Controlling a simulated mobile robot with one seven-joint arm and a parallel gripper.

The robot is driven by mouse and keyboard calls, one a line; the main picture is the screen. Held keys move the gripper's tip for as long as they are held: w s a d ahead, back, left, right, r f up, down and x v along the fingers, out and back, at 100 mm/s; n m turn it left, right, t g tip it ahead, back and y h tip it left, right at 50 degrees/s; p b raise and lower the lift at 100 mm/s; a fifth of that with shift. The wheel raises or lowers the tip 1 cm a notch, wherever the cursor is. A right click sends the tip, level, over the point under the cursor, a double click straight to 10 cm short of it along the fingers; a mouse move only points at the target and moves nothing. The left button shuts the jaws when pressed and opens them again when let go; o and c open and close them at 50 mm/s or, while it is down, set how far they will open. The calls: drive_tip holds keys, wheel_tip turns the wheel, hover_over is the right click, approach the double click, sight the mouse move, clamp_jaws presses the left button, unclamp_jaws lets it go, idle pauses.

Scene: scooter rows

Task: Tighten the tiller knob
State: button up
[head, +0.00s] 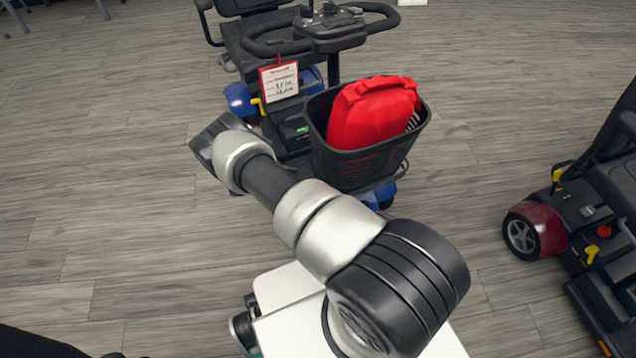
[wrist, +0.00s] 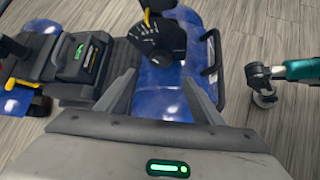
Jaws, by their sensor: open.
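The blue and black scooter stands ahead with its tiller (head: 333,70) upright under a looped handlebar (head: 322,30). In the wrist view, a black fan-shaped part with pale marks (wrist: 158,40) sits at the front of the blue body (wrist: 178,82), with a small yellow piece (wrist: 147,14) above it. I cannot tell for certain which part is the tiller knob. My gripper (head: 207,140) is at the scooter's left side in the head view. Its two fingers (wrist: 160,92) stand apart with nothing between them, and the fan-shaped part lies beyond them.
A black basket (head: 365,165) with a red bag (head: 372,112) hangs at the scooter's front, close to my arm. A red-edged tag (head: 279,82) hangs from the handlebar. A black battery box (wrist: 82,55) shows a green light. A dark red scooter (head: 540,225) stands right.

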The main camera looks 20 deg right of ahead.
drive_tip(key=b+x, duration=0.4)
drive_tip(key=x, duration=0.8)
drive_tip(key=shift+s+d+f, duration=0.1)
drive_tip(key=shift+d+f, duration=0.05)
drive_tip(key=shift+f, duration=0.15)
drive_tip(key=shift+d+f, duration=0.45)
drive_tip(key=shift+d, duration=0.15)
drive_tip(key=c, duration=1)
